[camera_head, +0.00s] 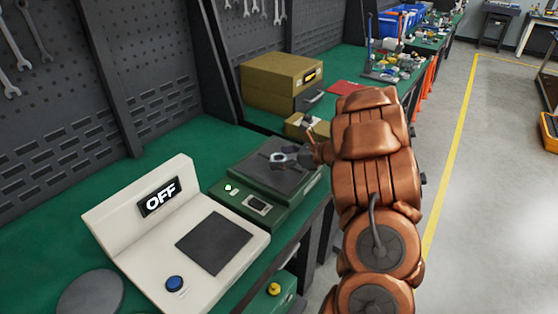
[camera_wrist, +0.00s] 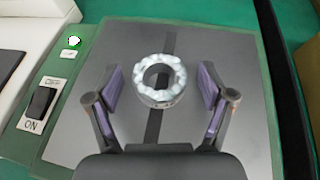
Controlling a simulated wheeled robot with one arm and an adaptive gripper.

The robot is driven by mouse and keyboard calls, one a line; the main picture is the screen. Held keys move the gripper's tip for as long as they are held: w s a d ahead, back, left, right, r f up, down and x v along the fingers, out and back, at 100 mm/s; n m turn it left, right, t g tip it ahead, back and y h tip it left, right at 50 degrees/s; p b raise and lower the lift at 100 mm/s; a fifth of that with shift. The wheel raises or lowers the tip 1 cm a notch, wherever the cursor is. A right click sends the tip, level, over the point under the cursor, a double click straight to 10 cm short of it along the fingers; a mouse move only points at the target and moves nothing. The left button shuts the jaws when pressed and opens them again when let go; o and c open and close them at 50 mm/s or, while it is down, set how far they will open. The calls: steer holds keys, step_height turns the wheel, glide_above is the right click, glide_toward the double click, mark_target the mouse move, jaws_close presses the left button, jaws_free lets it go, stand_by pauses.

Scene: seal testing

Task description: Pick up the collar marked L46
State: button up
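A pale grey-white ring-shaped collar (camera_wrist: 160,80) rests on the dark top plate of a green device, over a black stripe. In the head view the collar (camera_head: 279,158) shows small near the plate's middle, beside my gripper. No L46 marking can be read on it. My gripper (camera_wrist: 160,93) is open in the wrist view, with one purple-padded finger on each side of the collar and a gap on both sides. In the head view my gripper (camera_head: 298,156) is partly hidden by my arm.
The green device (camera_head: 240,200) has a switch (camera_wrist: 41,103) labelled ON. Left of it stands a white device with an OFF display (camera_head: 160,197), a dark pad and a blue button (camera_head: 175,283). Yellow boxes (camera_head: 283,78) stand behind. A round grey disc (camera_head: 90,294) lies at front left.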

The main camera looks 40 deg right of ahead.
steer(key=c, duration=1.4)
